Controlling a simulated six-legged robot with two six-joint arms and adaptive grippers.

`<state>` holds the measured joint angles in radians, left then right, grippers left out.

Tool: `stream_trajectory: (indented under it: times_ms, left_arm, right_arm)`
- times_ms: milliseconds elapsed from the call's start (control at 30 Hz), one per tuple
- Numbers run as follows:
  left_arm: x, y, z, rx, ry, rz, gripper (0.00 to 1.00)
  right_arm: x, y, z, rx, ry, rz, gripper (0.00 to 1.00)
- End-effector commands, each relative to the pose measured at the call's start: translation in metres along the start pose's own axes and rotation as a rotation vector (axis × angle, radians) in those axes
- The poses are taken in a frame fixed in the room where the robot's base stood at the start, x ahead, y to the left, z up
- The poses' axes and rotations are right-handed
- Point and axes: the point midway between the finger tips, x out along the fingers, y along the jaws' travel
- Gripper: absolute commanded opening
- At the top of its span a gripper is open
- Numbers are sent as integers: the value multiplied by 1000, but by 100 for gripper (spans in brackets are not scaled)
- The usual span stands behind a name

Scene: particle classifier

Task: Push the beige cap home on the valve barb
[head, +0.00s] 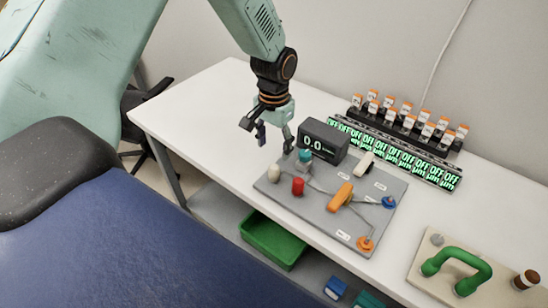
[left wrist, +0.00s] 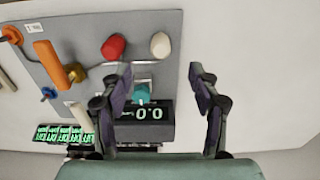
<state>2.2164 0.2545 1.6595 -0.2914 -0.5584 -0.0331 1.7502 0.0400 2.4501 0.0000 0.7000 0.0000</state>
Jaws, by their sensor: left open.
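The beige cap (head: 274,173) stands at the near left corner of the grey panel (head: 330,223). In the left wrist view the beige cap (left wrist: 160,45) appears beyond the fingertips, beside a red cap (left wrist: 113,47). A teal fitting (head: 304,158) sits in front of the display and shows between the fingers in the left wrist view (left wrist: 142,92). I cannot make out the valve barb for certain. My left gripper (head: 275,138) is open and empty, above the panel's left end, apart from the cap. My right gripper is not in view.
A black display (head: 324,140) reading 0.0 stands at the panel's back. The panel also carries an orange handle (head: 341,195), a blue knob (head: 389,202) and an orange knob (head: 365,243). Several capped vials (head: 408,122) stand behind. A green handle (head: 457,262) is at right. The table's left end is clear.

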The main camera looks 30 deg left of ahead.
Motion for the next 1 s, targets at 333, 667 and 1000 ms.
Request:
stream_trajectory:
  times_ms: [333,667,1000]
  left_arm:
    - [-25,0,0,0,-1,0,61]
    - [-25,0,0,0,-1,0,61]
    - [4,15,18,3,-11,17,61]
  right_arm:
    - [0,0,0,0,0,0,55]
    - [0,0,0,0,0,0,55]
    - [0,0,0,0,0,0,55]
